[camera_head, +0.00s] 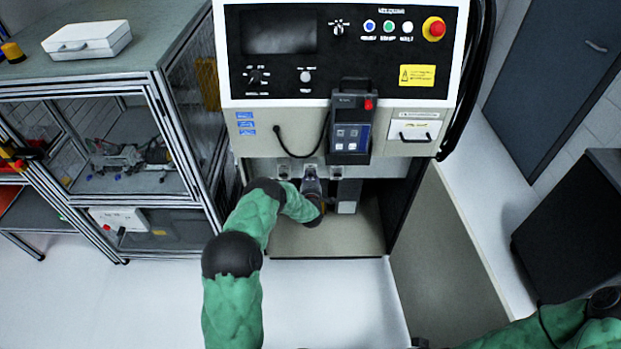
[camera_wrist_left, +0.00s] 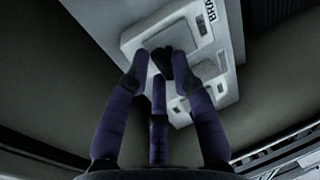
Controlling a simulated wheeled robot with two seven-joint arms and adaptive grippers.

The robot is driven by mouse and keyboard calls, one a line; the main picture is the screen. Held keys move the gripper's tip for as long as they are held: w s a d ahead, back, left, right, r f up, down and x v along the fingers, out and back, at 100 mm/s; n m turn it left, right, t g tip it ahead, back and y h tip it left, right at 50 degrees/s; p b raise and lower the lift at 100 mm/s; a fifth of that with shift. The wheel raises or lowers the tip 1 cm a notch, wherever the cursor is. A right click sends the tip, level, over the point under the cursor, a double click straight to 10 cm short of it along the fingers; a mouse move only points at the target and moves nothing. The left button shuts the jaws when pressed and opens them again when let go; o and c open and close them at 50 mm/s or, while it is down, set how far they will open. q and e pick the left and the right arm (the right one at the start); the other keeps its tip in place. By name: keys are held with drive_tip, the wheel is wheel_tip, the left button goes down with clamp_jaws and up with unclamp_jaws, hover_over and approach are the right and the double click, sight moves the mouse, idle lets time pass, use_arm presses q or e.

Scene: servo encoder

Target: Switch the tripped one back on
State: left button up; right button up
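In the left wrist view a pale housing (camera_wrist_left: 212,52) carries two raised pale units. On the upper unit (camera_wrist_left: 140,37), part of a dark lever-like piece (camera_wrist_left: 181,66) shows near my fingertips. The lower unit (camera_wrist_left: 213,91) has a small window. Part of a label starting "BRA" is readable; the rest is cut off. My left gripper (camera_wrist_left: 163,82) has its dark fingers spread, and I cannot tell if they touch the dark piece. In the head view the left gripper (camera_head: 312,190) is inside the open bay under the control panel, partly hidden.
The control cabinet (camera_head: 385,118) overhangs the bay, with a hanging pendant (camera_head: 351,125) and a cable loop above my left arm. The bay floor (camera_head: 330,238) is mostly bare. A framed bench (camera_head: 95,60) stands left; a dark box (camera_head: 575,230) stands right.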

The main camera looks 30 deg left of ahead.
use_arm(q)
drive_tip(key=shift+o, duration=1)
drive_tip(key=v, duration=1.2)
